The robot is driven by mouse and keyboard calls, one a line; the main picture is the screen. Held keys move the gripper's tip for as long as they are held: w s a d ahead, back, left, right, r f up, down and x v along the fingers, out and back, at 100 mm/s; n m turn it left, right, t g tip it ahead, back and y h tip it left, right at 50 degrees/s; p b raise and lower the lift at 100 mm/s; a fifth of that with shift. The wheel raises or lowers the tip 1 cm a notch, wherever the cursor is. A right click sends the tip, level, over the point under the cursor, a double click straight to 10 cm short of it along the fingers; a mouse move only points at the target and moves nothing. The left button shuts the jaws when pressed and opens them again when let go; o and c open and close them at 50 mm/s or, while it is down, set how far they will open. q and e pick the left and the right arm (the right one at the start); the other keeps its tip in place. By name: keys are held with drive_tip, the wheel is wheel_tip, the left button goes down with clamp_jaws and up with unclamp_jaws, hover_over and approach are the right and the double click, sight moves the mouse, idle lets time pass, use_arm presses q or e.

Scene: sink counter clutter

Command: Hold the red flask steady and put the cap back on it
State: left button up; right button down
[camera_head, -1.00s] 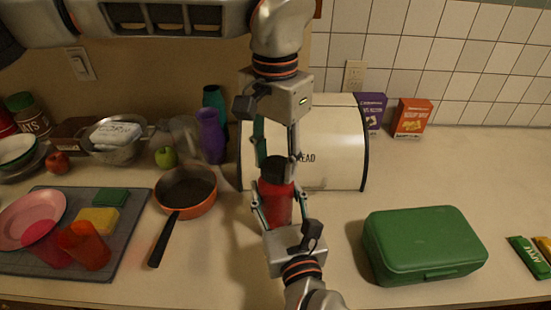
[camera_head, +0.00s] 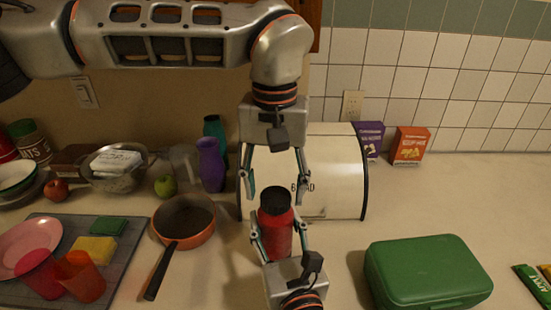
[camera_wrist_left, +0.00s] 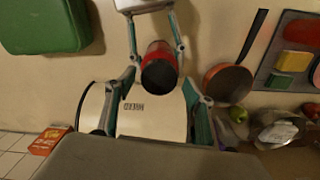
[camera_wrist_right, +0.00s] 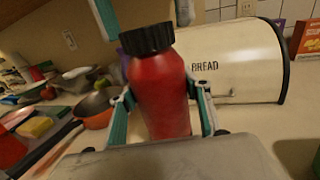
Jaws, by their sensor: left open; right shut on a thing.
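The red flask (camera_head: 275,235) stands upright on the counter in front of the bread box. Its black cap (camera_head: 275,199) sits on top; it also shows in the right wrist view (camera_wrist_right: 147,39). I cannot tell how tightly the cap is seated. My right gripper (camera_head: 278,231) is shut on the flask's body from the front, one finger on each side. My left gripper (camera_head: 276,184) points down from above. It is open, its fingers spread apart on either side of the cap. The left wrist view shows the cap (camera_wrist_left: 158,76) between those fingers.
The cream bread box (camera_head: 335,165) stands close behind the flask. An orange pan (camera_head: 200,238) is to the left, and a green lunch box (camera_head: 425,265) is to the right. A grey mat (camera_head: 118,265) with dishes lies far left.

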use_arm(q)
drive_tip(key=n, duration=0.3)
drive_tip(key=r+n, duration=0.1)
drive_tip(key=n, duration=0.3)
drive_tip(key=shift+n, duration=0.3)
drive_tip(key=n, duration=0.3)
drive_tip(key=r+n, duration=0.1)
drive_tip(key=n, duration=0.3)
drive_tip(key=shift+w, duration=0.1)
drive_tip(key=n, duration=0.3)
drive_tip(key=shift+r+n, duration=0.25)
drive_tip(key=shift+n, duration=0.15)
drive_tip(key=n, duration=0.3)
drive_tip(key=shift+r+n, duration=0.25)
drive_tip(key=shift+n, duration=0.15)
drive_tip(key=n, duration=0.3)
drive_tip(key=r+n, duration=0.1)
drive_tip(key=n, duration=0.8)
drive_tip(key=shift+r+n, duration=0.3)
drive_tip(key=shift+r, duration=0.05)
drive_tip(key=n, duration=0.5)
drive_tip(key=shift+r+n, duration=0.3)
drive_tip(key=shift+r, duration=0.1)
drive_tip(key=n, duration=0.5)
drive_tip(key=shift+r, duration=0.35)
drive_tip(key=n, duration=0.6)
drive_tip(key=shift+r, duration=0.35)
